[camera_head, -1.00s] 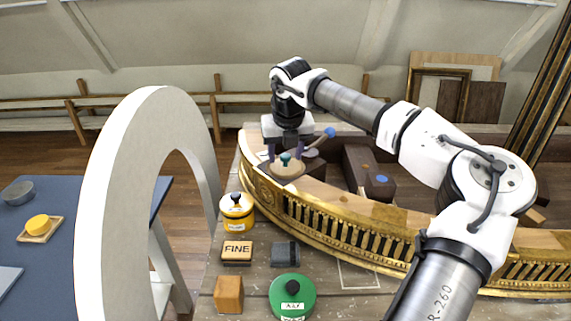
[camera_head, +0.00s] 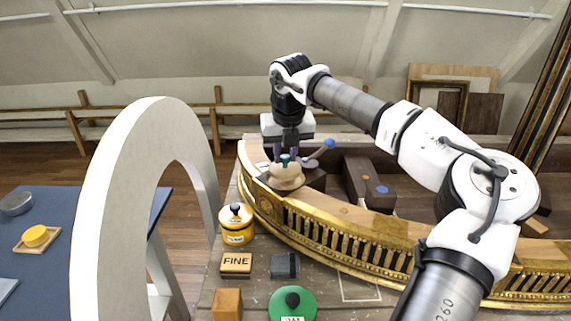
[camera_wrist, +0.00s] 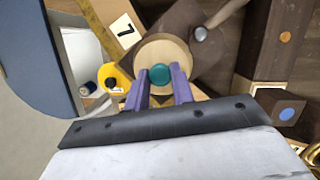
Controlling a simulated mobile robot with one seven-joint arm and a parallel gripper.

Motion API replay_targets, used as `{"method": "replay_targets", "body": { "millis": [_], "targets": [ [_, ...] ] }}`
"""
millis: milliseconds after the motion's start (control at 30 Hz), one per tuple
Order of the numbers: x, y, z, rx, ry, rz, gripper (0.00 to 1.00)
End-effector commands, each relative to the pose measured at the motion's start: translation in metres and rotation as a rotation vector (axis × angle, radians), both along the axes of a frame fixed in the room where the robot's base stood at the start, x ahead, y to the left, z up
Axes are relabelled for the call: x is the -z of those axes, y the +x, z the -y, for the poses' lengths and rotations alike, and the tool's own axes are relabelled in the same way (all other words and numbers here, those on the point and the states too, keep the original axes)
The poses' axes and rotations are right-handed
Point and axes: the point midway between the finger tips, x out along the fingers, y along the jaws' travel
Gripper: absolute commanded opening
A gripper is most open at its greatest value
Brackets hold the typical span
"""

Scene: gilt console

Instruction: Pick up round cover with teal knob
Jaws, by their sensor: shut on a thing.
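The round cover (camera_head: 287,174) is pale wood with a teal knob (camera_head: 286,159) on top. It is above a dark block at the left end of the gilt console (camera_head: 350,225). The wrist view shows the cover (camera_wrist: 163,50) from above, with the knob (camera_wrist: 160,74) between two purple fingers. My gripper (camera_wrist: 160,78) is shut on the knob, one finger on each side. In the head view, more of the cover's side and a rounded lower part show; I cannot tell whether it is clear of the block.
A blue-ended lever (camera_head: 322,152) stands close right of my gripper. A yellow canister (camera_head: 236,224), a FINE block (camera_head: 236,264), a wooden cube (camera_head: 227,303) and a green round container (camera_head: 292,303) are in front. A white arch (camera_head: 110,210) rises at left.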

Motion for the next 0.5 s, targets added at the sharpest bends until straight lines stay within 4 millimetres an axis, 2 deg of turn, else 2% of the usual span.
{"method": "replay_targets", "body": {
  "millis": [500],
  "targets": [
    [-0.134,0.001,-0.001,0.002,0.001,0.004,0.02]
  ]
}}
